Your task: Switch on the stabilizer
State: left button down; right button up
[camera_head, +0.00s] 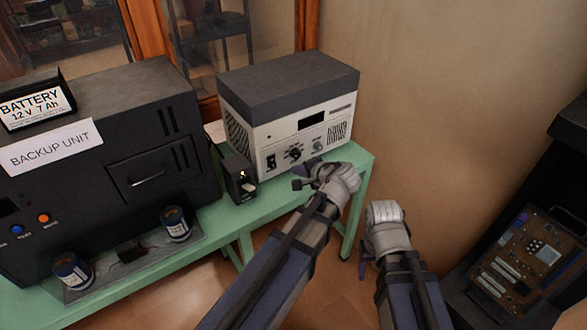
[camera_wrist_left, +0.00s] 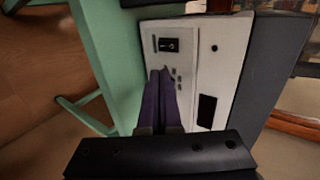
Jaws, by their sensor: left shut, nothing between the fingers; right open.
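The stabilizer (camera_head: 290,92) is a white box with a dark grey lid, standing on the green table. Its front panel has a black rocker switch (camera_head: 270,161) at the left, a black knob (camera_head: 295,153) and a dark display (camera_head: 312,119). My left gripper (camera_head: 303,177) is shut and empty, just in front of the panel below the knob. In the left wrist view its fingers (camera_wrist_left: 161,78) point at the panel beside the rocker switch (camera_wrist_left: 169,45); contact cannot be told. My right gripper (camera_head: 368,262) hangs lower right, away from the stabilizer, its fingers partly hidden.
A circuit board (camera_head: 530,255) lies at the right. The green table (camera_head: 215,228) has a narrow front edge.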

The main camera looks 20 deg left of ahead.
pick_arm(q)
jog(key=shift+d+f, duration=0.1)
jog(key=shift+f, duration=0.3)
jog(key=b, duration=0.7)
send_near(273, 167)
jog(key=x, duration=0.5)
jog(key=shift+x, duration=0.8)
jog(key=shift+w, duration=0.15)
